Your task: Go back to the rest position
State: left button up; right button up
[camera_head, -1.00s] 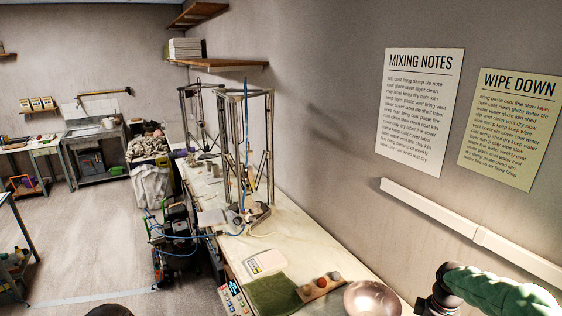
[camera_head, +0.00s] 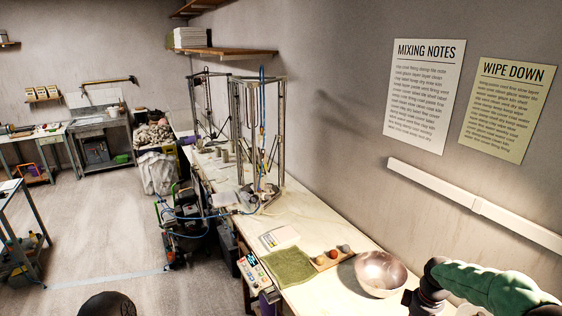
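My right arm, in a green sleeve with a dark joint, comes in at the lower right of the head view, beside a shiny metal bowl (camera_head: 381,274) on the long bench (camera_head: 322,293). Its gripper is not visible; the arm runs out of the bottom of the picture. A dark rounded part at the bottom left looks like part of my own body. My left gripper is not in view.
A green cloth (camera_head: 288,267), a wooden block with small balls (camera_head: 326,262) and a tall metal frame machine (camera_head: 258,140) are on the bench along the wall. A compressor-like machine (camera_head: 183,222) stands on the floor beside it. The floor (camera_head: 110,235) at left is open.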

jog(key=s+a+f, duration=0.1)
jog(key=a+f, duration=0.2)
jog(key=f, duration=0.1)
jog(key=a+f+m+y, duration=0.1)
jog(key=a+f, duration=0.3)
jog(key=s+a+f+y, duration=0.1)
jog(key=a+f, duration=0.3)
jog(key=f, duration=0.1)
jog(key=shift+s+m, duration=0.35)
jog(key=shift+m, duration=0.05)
jog(key=s+a+f+m+y, duration=0.1)
jog(key=s+a+f+m, duration=0.2)
jog(key=s+a+f, duration=0.55)
jog(key=s+a+f+m+y, duration=0.1)
jog(key=s+a+f+m, duration=0.35)
jog(key=s+a, duration=0.55)
pick_arm(q)
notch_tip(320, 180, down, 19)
jog(key=b, duration=1.9)
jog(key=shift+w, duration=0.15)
pick_arm(e)
notch_tip(320, 180, down, 18)
jog(key=n, duration=0.1)
jog(key=shift+a+r, duration=0.15)
jog(key=shift+r, duration=0.05)
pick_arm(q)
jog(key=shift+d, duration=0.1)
pick_arm(e)
jog(key=shift+n, duration=0.25)
